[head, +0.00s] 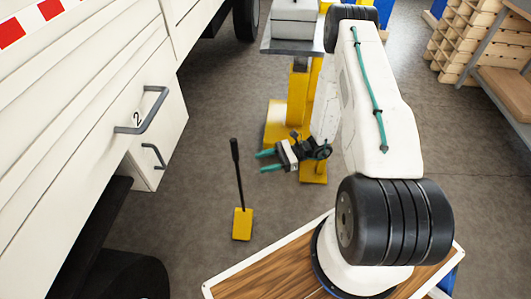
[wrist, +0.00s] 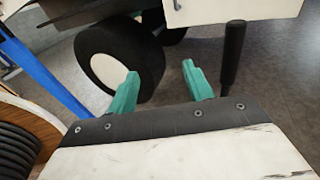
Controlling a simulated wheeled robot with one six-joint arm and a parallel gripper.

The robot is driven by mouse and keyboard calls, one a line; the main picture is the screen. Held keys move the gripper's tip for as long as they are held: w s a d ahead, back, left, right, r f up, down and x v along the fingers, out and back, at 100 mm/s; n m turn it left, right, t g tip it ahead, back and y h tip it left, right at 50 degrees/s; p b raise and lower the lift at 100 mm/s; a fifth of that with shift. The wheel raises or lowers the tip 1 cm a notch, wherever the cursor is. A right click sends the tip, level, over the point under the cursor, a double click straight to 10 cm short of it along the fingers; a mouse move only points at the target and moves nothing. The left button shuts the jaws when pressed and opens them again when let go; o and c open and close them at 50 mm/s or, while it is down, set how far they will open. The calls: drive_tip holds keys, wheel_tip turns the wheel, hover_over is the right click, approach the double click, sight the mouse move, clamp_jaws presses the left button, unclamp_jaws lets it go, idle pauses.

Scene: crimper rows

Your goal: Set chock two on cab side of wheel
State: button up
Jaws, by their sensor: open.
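A yellow chock (head: 242,224) with a tall upright black handle (head: 236,165) stands on the floor beside the white truck. My gripper (head: 266,160) is open and empty, with green fingers apart, to the right of the handle and not touching it. In the wrist view, my gripper (wrist: 160,70) has nothing between its fingers. An upright black handle (wrist: 232,55) shows right of them; its lower end is hidden. A wheel (wrist: 107,68) with a pale hub shows beyond the left finger. In the head view, a dark tyre (head: 125,277) is partly visible at lower left.
The white truck side (head: 60,110) with grey handles fills the left. A yellow stand (head: 298,95) rises behind my gripper; a yellow piece (head: 313,172) lies under it. A blue post (wrist: 50,75) and coiled black reel (wrist: 20,135) are left in the wrist view. Wooden racks stand far right.

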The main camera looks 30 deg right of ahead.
sight(236, 140)
drive_tip(key=w+d+f+m+t+h, duration=0.2)
drive_tip(key=w+d+f+m+t, duration=0.25)
drive_tip(key=w+t, duration=0.2)
drive_tip(key=shift+x, duration=5.85)
drive_tip(key=shift+s+r, duration=0.1)
clamp_jaws()
drive_tip(key=shift+r, duration=2.55)
